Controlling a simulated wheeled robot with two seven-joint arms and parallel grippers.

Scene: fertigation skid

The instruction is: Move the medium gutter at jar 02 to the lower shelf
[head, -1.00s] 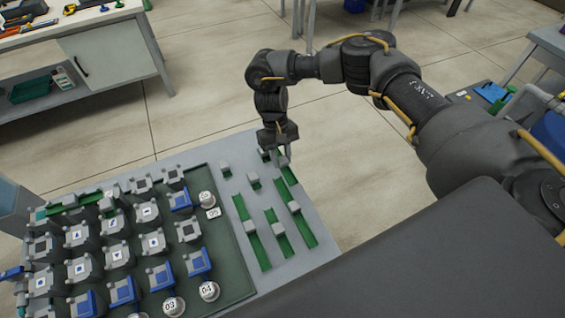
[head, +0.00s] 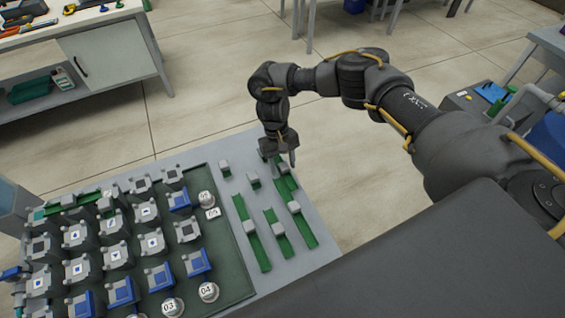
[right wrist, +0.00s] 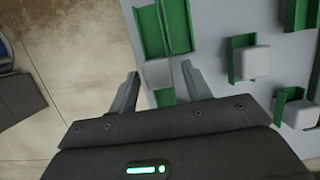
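Several green gutters with grey blocks lie on the grey table top at the right. One mid-length gutter (head: 287,188) lies under my right gripper (head: 282,162), at the far edge. In the right wrist view, my right gripper (right wrist: 160,84) is open, its fingers on either side of that gutter's grey block (right wrist: 157,72); I cannot tell whether they touch it. Another green gutter (head: 68,207) lies across the far-left blocks of the dark green tray. Labels 03 and 04 are readable on jars (head: 172,306); I cannot make out 02. My left gripper is not in view.
Longer gutters (head: 245,230) and short ones (head: 253,182) lie close by on the table. The dark green tray (head: 235,270) holds rows of grey and blue blocks. A white cabinet bench (head: 110,55) stands at the far left. Open floor lies beyond the table.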

